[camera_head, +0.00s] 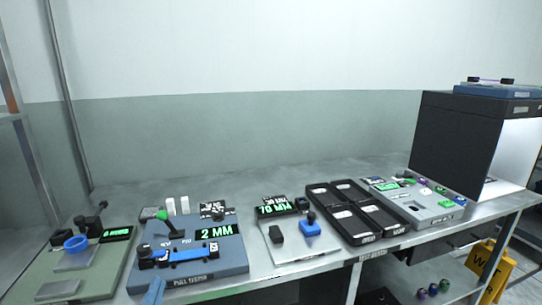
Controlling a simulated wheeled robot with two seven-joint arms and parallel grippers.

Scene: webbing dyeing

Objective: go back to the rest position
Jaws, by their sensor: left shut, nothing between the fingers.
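A narrow pale blue piece (153,292) rises from the bottom edge in front of the pull tester. It seems to be the tip of my left gripper, shut and empty. Most of it is cut off by the frame, and whether it touches the tester is hard to tell. My right gripper is not in view. The blue pull tester (236,258) has a "2 MM" display, a green-tipped lever (163,216) and a bright blue strip (187,255) between black clamps.
A green station (100,270) with a blue ring (75,243) stands left. Right are a pale station (315,247) with a blue block, black trays (362,239), a grey panel (435,213) and a dark box (457,135). A yellow sign (488,270) stands on the floor. The bench's back strip is clear.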

